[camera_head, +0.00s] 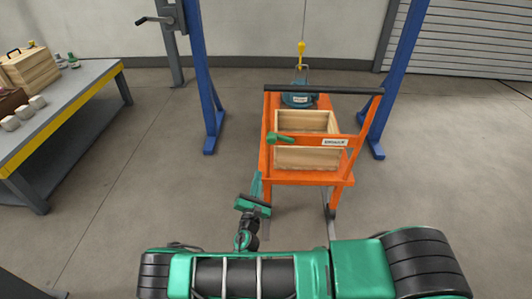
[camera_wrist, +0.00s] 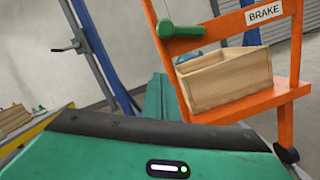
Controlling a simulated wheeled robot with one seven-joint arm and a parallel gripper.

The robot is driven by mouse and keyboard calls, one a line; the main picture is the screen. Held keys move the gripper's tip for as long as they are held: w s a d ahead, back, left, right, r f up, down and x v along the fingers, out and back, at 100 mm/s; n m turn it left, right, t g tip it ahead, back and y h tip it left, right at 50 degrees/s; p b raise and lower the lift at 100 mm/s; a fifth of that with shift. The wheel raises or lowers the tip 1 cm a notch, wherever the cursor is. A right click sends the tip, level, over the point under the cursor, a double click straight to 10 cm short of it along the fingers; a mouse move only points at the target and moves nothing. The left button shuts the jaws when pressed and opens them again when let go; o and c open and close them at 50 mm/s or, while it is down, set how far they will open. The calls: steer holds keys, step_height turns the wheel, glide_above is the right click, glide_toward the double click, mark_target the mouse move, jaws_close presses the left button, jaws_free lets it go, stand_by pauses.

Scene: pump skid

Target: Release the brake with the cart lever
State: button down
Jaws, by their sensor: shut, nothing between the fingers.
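The orange cart (camera_head: 305,179) stands ahead of me, with a black push bar across its top. Its short green lever (camera_head: 280,138) lies roughly level on the crossbar, left of a white label (camera_head: 335,142). The wrist view shows the lever (camera_wrist: 182,31) and the label (camera_wrist: 263,14), which reads BRAKE. My gripper (camera_head: 257,181) is shut and empty, in front of the cart's left side. It is below the lever and apart from it. In the wrist view the fingers (camera_wrist: 161,97) point toward the cart, under the lever; my wrist housing hides the lower part.
A wooden box (camera_head: 306,122) sits on the cart, with a blue item (camera_head: 298,99) behind it under a yellow hook (camera_head: 301,48). Blue posts (camera_head: 202,75) stand either side. A workbench (camera_head: 75,110) is at left. Floor between bench and cart is clear.

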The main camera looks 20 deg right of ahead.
steer(key=w+d+r, duration=0.5)
steer(key=w+d, duration=0.1)
steer(key=w, duration=0.2)
steer(key=shift+w, duration=0.3)
stand_by(0.4)
steer(key=shift+r, duration=0.1)
steer(key=shift+r, duration=0.15)
